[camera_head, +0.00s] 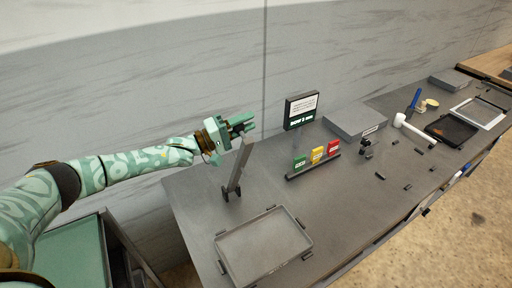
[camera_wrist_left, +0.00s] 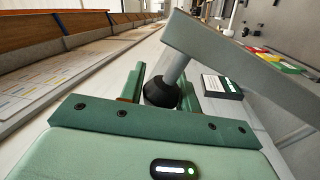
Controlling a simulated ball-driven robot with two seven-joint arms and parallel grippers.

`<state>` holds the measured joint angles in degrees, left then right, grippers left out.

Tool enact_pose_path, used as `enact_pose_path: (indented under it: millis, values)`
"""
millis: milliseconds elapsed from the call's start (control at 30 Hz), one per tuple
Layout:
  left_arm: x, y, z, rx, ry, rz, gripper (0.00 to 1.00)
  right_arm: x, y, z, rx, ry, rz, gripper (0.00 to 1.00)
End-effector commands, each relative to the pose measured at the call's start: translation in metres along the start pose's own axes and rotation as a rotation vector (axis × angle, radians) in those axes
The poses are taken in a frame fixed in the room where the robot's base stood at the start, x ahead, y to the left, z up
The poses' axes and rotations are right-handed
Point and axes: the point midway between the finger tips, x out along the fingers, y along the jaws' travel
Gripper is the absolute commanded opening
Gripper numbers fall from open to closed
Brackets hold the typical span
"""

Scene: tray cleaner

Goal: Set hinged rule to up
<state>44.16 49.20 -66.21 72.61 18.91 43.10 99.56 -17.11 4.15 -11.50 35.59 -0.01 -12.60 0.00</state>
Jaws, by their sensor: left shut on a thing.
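The hinged rule (camera_head: 238,168) is a flat grey bar. It stands nearly upright in the head view, leaning a little to the right, with its foot in a dark hinge bracket (camera_head: 231,192) on the worktop. My left gripper (camera_head: 243,127) is at the top end of the rule. In the left wrist view my left gripper (camera_wrist_left: 161,88) is shut around the dark round knob (camera_wrist_left: 160,93) on a short grey stem that joins the rule (camera_wrist_left: 240,58). The fingertips are partly hidden behind the knob. My right gripper is not in view.
A shallow grey tray (camera_head: 264,246) lies in front of the hinge. To the right are a rack (camera_head: 314,166) with green, yellow and red cards, a small black sign (camera_head: 301,110) and a grey box (camera_head: 354,119). The wall is close behind the worktop.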

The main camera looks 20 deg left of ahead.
Motion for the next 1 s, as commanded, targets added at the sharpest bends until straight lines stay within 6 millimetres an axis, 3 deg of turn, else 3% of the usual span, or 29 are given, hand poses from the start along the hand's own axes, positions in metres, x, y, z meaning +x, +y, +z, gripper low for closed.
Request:
enact_pose_path:
  millis: [100, 333, 533, 900, 933, 1000]
  values:
    - [-0.001, -0.002, -0.025, -0.052, 0.013, 0.004, 0.0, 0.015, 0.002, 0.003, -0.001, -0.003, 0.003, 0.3]
    - [-0.003, -0.003, -0.058, -0.05, 0.012, 0.002, 0.0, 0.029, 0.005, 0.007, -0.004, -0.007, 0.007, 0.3]
    - [-0.003, -0.003, -0.068, -0.051, 0.011, 0.0, 0.0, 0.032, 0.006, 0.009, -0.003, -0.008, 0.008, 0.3]
    - [-0.004, -0.003, -0.07, -0.049, 0.011, -0.001, 0.0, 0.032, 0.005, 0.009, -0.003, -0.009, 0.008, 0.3]
    - [-0.004, -0.003, -0.069, -0.049, 0.011, -0.001, 0.35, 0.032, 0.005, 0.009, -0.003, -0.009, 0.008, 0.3]
    - [-0.004, -0.003, -0.069, -0.05, 0.011, -0.001, 0.53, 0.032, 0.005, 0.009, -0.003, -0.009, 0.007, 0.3]
